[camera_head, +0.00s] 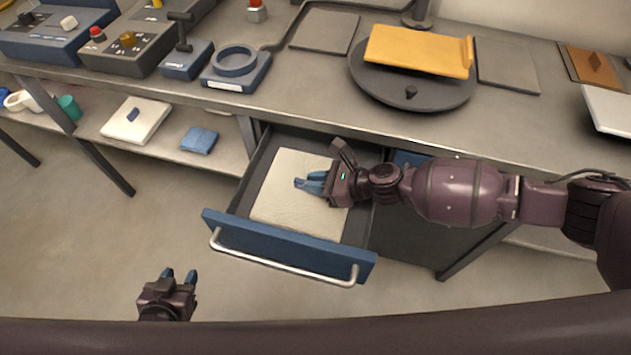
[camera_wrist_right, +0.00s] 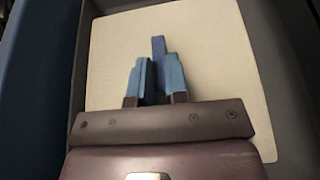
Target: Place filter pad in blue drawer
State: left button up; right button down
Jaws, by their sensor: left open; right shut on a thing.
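The filter pad (camera_head: 282,205) is a cream, flat, square pad lying inside the open blue-fronted drawer (camera_head: 290,250). It covers much of the drawer floor and also shows in the right wrist view (camera_wrist_right: 215,55). My right gripper (camera_head: 303,183) reaches into the drawer from the right, its blue fingers over the middle of the pad. In the right wrist view, its fingers (camera_wrist_right: 155,70) are close together against the pad, and their grip on it is partly hidden. My left gripper (camera_head: 180,275) is open and empty, low at the left, away from the drawer.
The workbench above holds a dark round turntable (camera_head: 412,95) with a yellow tray (camera_head: 418,50) on it. Control boxes (camera_head: 125,50) stand at the left. The lower shelf has a white box (camera_head: 136,118) and a blue item (camera_head: 199,140). Floor is clear before the drawer.

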jog(key=shift+f, duration=0.2)
pick_arm(q)
jog(key=shift+s+f, duration=0.2)
jog(key=shift+s, duration=0.1)
pick_arm(e)
jog(key=c, duration=1.1)
grip_release()
jog(key=shift+r, duration=0.2)
jog(key=shift+d+r, duration=0.15)
jog(key=shift+d, duration=0.1)
pick_arm(q)
jog(key=shift+s+a+r+p, duration=0.15)
jog(key=shift+s+r+p, duration=0.15)
jog(key=shift+p, duration=0.3)
pick_arm(e)
jog(key=v, duration=1.1)
jog(key=shift+s+d+r, duration=0.15)
jog(key=shift+s, duration=0.05)
pick_arm(q)
jog(key=shift+w, duration=0.1)
jog(key=shift+w+r, duration=0.3)
